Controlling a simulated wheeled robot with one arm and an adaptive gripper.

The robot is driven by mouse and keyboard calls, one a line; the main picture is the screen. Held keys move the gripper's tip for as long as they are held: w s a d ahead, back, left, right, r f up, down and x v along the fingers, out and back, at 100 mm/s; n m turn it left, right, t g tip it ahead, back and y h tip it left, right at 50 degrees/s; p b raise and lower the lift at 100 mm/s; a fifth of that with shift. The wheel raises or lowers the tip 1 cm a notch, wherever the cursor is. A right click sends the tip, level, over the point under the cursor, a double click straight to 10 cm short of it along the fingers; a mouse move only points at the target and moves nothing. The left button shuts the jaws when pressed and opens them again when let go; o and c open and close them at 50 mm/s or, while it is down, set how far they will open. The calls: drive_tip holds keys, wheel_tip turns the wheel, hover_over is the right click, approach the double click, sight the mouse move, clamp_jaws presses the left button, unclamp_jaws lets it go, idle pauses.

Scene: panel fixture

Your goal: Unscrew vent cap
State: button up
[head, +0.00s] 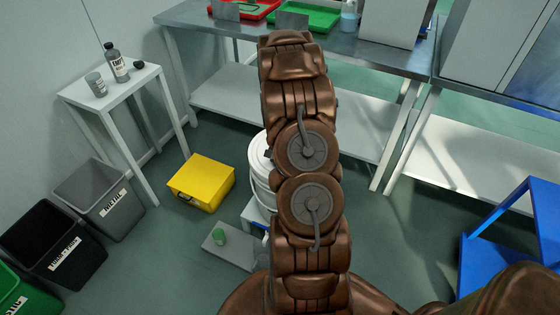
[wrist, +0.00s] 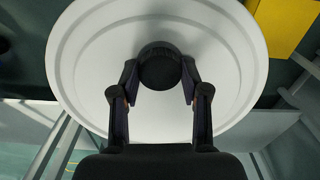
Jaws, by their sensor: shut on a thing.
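The vent cap (wrist: 160,66) is a round, dark, ribbed knob on the lid of a white drum (wrist: 90,62) in the wrist view. My gripper (wrist: 158,75) is shut on the vent cap, with one finger at each side of it. The lid fills most of that view around the cap. In the head view the white drum (head: 262,190) shows only in part behind my arm. The cap and my fingers are hidden there.
A yellow case (head: 202,182) stands on the floor left of the drum. Bins (head: 98,195) line the left wall. A small table (head: 112,88) holds bottles. Steel benches stand behind; a blue step (head: 510,250) is right.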

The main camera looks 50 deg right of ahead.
drive_tip(key=shift+f, duration=0.1)
drive_tip(key=shift+n+b, duration=0.35)
drive_tip(key=shift+n, duration=1.35)
drive_tip(key=shift+n, duration=1.7)
drive_tip(key=shift+n+b, duration=0.35)
drive_tip(key=shift+n, duration=1.35)
drive_tip(key=shift+s, duration=0.1)
